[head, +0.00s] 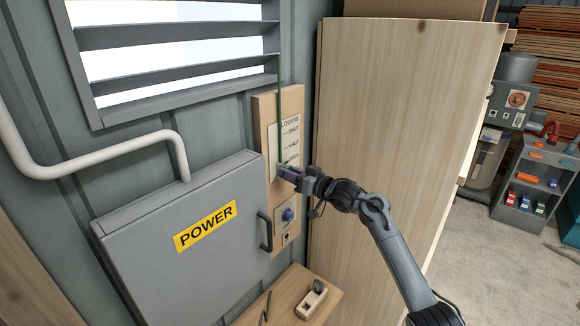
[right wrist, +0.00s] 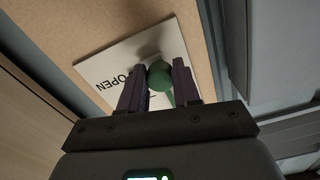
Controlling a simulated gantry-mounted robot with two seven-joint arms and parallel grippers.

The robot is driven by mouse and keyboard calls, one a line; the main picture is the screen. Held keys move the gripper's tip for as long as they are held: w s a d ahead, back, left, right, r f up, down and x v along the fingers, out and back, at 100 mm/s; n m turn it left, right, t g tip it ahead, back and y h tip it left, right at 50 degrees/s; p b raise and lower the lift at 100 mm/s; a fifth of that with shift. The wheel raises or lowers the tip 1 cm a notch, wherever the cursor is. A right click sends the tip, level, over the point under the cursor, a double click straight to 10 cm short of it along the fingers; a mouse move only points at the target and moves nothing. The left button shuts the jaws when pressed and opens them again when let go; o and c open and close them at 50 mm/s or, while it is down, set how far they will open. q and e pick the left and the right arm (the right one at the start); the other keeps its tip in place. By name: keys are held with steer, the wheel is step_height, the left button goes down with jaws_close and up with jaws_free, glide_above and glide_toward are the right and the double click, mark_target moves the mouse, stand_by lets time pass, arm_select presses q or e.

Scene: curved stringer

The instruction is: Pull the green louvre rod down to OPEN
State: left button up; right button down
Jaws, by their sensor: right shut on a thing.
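The thin green louvre rod (head: 280,100) hangs down in front of a white label plate (head: 287,133) marked LOUVRE, SHUT and HALF. My right gripper (head: 284,168) is at the rod's lower end and covers the lower part of the plate. In the right wrist view, the purple fingers of my right gripper (right wrist: 160,84) are shut on the rod's round green knob (right wrist: 160,74). The word OPEN on the label plate (right wrist: 98,69) shows close beside the knob there. The louvre slats (head: 165,37) are apart, with bright light between them. My left gripper is not in view.
A grey POWER cabinet (head: 185,265) with a dark handle stands left of the wooden backing board (head: 263,110). A blue knob (head: 288,215) sits below the plate. A tall wooden panel (head: 400,110) stands close on the right. A plane (head: 312,299) rests on a wooden surface below.

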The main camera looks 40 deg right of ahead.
steer(key=shift+f, duration=0.3)
steer(key=c, duration=1)
jaws_free()
steer(key=shift+o, duration=1.1)
steer(key=shift+r, duration=0.1)
steer(key=shift+s, duration=0.1)
steer(key=b+v, duration=0.2)
steer(key=v, duration=0.8)
steer(key=shift+s, duration=0.25)
steer(key=shift+d, duration=0.15)
